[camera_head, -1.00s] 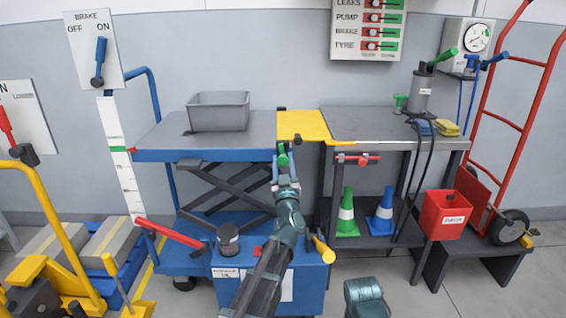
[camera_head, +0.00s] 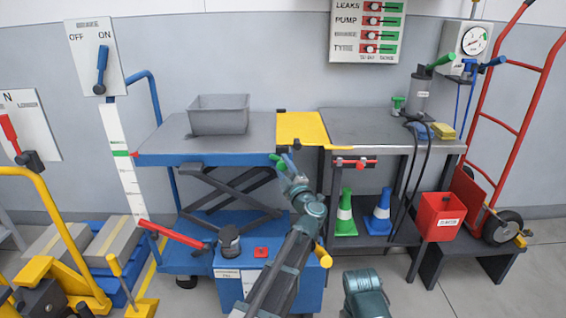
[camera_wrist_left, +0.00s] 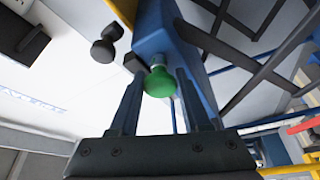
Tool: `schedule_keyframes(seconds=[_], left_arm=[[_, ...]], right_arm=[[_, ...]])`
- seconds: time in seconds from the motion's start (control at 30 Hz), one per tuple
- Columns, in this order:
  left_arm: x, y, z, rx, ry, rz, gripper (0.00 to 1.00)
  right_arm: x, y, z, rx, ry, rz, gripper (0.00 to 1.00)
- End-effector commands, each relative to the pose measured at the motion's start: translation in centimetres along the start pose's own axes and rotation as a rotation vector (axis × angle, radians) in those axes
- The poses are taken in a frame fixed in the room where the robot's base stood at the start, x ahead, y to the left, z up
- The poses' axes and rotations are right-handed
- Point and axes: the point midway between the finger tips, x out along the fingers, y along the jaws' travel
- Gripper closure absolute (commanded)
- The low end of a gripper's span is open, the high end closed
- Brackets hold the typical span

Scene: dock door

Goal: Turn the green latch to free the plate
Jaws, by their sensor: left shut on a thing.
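The green latch (camera_head: 276,160) is at the front right corner of the blue lift table, just below the yellow plate (camera_head: 302,129). The plate lies flat across the gap between the lift table and the grey bench. My left gripper (camera_head: 287,158) reaches up to the latch from below. In the left wrist view the round green knob of the latch (camera_wrist_left: 160,84) sits between the two dark fingers of my left gripper (camera_wrist_left: 160,92), which are shut on it. My right gripper is out of view.
A grey bin (camera_head: 219,114) stands on the lift table (camera_head: 165,133). The grey bench (camera_head: 365,127) to the right holds a pump cylinder and hoses. Green and blue cones stand on its lower shelf. A red lever (camera_head: 170,234) sticks out at the lower left.

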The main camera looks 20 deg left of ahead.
Motion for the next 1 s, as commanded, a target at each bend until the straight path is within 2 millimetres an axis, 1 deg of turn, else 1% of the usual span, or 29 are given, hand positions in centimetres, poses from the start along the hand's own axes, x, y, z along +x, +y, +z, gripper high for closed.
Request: schedule_keyframes(seconds=[0.03, 0.1, 0.3, 0.5, 0.7, 1.0], left_arm=[[0.1, 0.4, -0.1, -0.040, 0.001, -0.016, 1.00], [0.1, 0.4, -0.1, -0.096, 0.001, -0.039, 1.00], [0.1, 0.4, -0.2, -0.238, 0.001, -0.098, 1.00], [0.1, 0.3, -0.1, -0.343, 0.001, -0.141, 1.00], [0.1, 0.1, -0.1, -0.405, 0.001, -0.167, 1.00], [0.0, 0.0, -0.1, -0.436, 0.001, -0.179, 1.00]], right_arm=[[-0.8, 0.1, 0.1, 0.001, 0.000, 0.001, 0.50], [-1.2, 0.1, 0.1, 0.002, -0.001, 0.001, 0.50], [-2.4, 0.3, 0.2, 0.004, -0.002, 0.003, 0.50], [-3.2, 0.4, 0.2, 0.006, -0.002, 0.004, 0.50], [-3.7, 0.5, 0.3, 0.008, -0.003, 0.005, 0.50], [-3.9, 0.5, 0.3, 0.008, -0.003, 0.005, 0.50]])
